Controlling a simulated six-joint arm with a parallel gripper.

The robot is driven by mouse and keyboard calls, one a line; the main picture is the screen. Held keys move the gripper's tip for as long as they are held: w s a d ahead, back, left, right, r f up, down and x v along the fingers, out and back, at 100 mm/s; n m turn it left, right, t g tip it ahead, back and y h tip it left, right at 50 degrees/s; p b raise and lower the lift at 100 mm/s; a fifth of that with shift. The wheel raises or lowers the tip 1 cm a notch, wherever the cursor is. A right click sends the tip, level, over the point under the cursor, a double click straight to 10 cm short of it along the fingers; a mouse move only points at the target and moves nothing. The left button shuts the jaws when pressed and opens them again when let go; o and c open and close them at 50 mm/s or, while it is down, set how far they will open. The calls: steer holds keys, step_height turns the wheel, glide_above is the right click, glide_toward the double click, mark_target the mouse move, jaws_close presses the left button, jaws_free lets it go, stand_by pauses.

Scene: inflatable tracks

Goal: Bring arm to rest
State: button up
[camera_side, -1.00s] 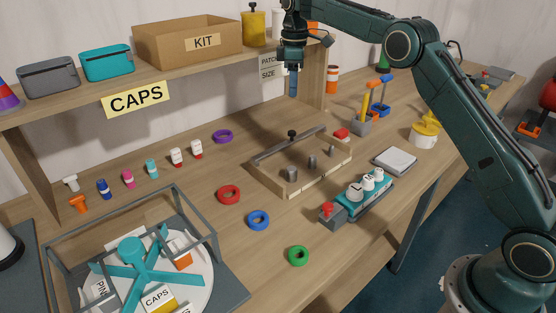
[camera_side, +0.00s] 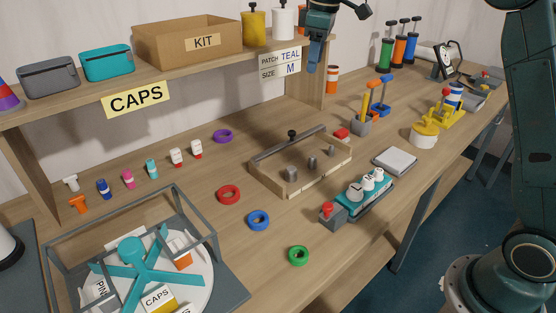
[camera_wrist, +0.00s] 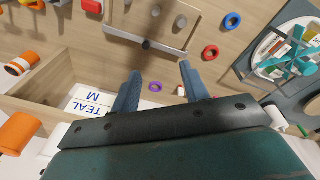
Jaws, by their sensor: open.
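My gripper (camera_side: 315,55) is at the top of the side view, in front of the right end of the shelf and above the bench. In the wrist view its two blue-grey fingers (camera_wrist: 158,88) stand apart with nothing held between them. A purple ring (camera_wrist: 155,87) lies on the bench far below, seen through the gap. Most of my forearm is cut off by the top edge of the side view.
The shelf (camera_side: 75,82) carries a KIT box (camera_side: 186,43) and yellow and white bottles close to my gripper. A wooden peg board (camera_side: 300,170), coloured rings and a caged turntable (camera_side: 210,280) occupy the bench. The teal carrier (camera_side: 366,190) stands near the front edge.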

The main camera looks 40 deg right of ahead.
steer(key=s+a+r+m+t, duration=0.1)
steer(key=s+a+r+m, duration=0.15)
steer(key=s, duration=0.75)
steer(key=s+f+m+t, duration=0.1)
steer(key=s+f, duration=0.3)
steer(key=s, duration=0.7)
steer(key=s+a+f+m+t, duration=0.1)
steer(key=s+f+m+t, duration=0.1)
steer(key=s, duration=1)
step_height(320, 180, down, 2)
steer(key=shift+s+a+f+m, duration=0.1)
steer(key=shift+s+a+m, duration=0.2)
steer(key=shift+m, duration=0.15)
